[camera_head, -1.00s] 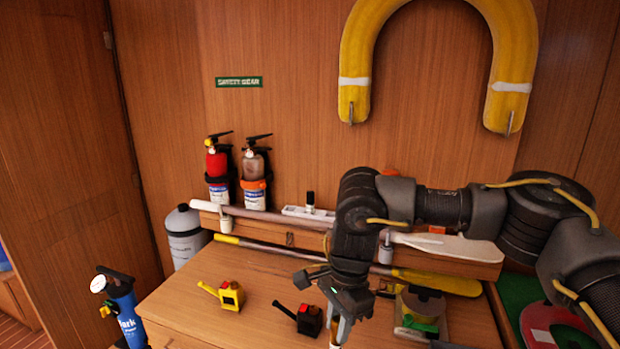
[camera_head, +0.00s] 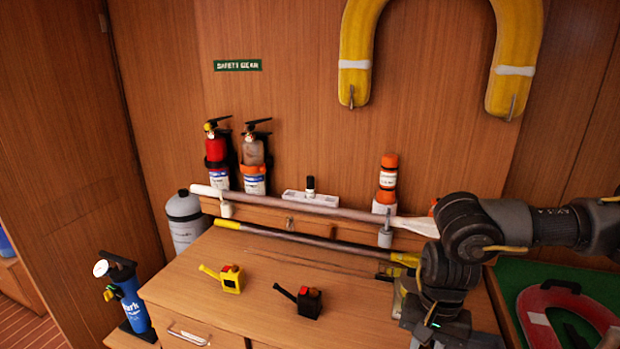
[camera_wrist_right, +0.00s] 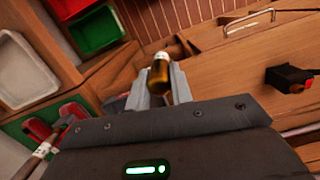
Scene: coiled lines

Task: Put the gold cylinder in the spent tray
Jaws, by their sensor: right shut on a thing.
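The gold cylinder (camera_wrist_right: 160,76), with a pale end, is held between the fingertips of my right gripper (camera_wrist_right: 161,88) in the right wrist view. The fingers are shut on it. In the head view my right gripper (camera_head: 434,325) is low at the right, over the worktop's right end, and its fingertips and the cylinder are hidden. A red tray (camera_wrist_right: 70,8) and a green tray (camera_wrist_right: 97,33) lie at the upper left of the right wrist view, beside a larger pale tray (camera_wrist_right: 22,72). No label shows which is the spent tray. My left gripper is out of view.
Fire extinguishers (camera_head: 216,150) and an orange-capped bottle (camera_head: 388,175) are at the wall. A green surface (camera_head: 515,283) with a red ring is right.

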